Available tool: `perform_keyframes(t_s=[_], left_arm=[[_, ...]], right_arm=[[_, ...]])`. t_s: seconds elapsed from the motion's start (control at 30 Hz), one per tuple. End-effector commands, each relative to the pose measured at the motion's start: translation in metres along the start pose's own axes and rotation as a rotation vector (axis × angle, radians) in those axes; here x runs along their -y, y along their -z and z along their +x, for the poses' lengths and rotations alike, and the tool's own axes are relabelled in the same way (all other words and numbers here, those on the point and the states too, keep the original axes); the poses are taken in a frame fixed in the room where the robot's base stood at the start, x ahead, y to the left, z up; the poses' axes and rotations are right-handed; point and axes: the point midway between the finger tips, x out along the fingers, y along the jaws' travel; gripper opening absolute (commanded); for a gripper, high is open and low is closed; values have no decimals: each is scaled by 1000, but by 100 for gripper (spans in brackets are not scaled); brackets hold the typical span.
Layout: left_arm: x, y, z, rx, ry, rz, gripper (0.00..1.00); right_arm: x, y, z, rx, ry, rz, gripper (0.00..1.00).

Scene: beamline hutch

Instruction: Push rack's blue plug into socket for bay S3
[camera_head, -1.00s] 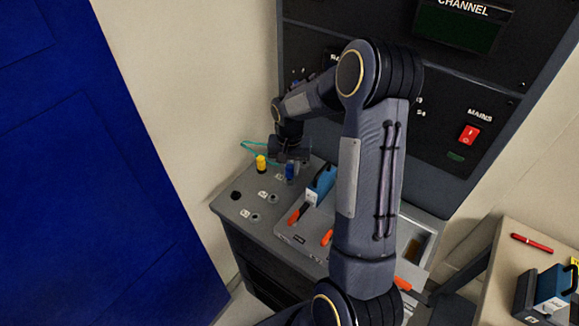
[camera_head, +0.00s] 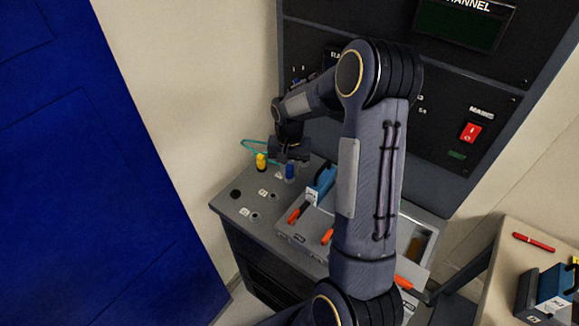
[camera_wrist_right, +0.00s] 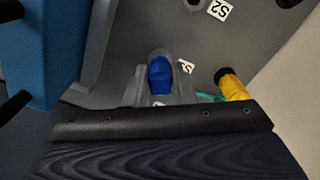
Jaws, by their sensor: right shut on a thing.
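The blue plug (camera_head: 290,171) is upright at the third socket position on the grey sloped panel (camera_head: 228,206). My right gripper (camera_head: 290,158) is shut on it from above. In the right wrist view, the blue plug (camera_wrist_right: 160,73) sits between the pale fingers, its end within a grey ring at the panel. A small label (camera_wrist_right: 186,66) lies beside it, partly turned and hard to read. Whether the plug is fully seated cannot be told. The S2 label (camera_wrist_right: 219,10) is farther up, beside another socket. My left gripper is out of view.
A blue block-shaped device (camera_head: 321,184) stands close on the right. A tall black rack (camera_head: 462,100) with a red mains switch (camera_head: 471,132) rises behind.

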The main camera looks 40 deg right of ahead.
Motion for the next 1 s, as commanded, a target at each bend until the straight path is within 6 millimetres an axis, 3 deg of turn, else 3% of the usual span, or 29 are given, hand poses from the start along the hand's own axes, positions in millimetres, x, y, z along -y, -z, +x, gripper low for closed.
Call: perform_keyframes(t_s=[0.47, 0.5, 0.67, 1.0], left_arm=[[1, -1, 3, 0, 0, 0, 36], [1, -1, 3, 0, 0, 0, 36], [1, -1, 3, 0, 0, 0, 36], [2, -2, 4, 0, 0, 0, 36]], right_arm=[[0, 0, 4, 0, 0, 0, 0], [0, 0, 4, 0, 0, 0, 28], [0, 0, 4, 0, 0, 0, 48], [0, 0, -1, -1, 0, 0, 48]])
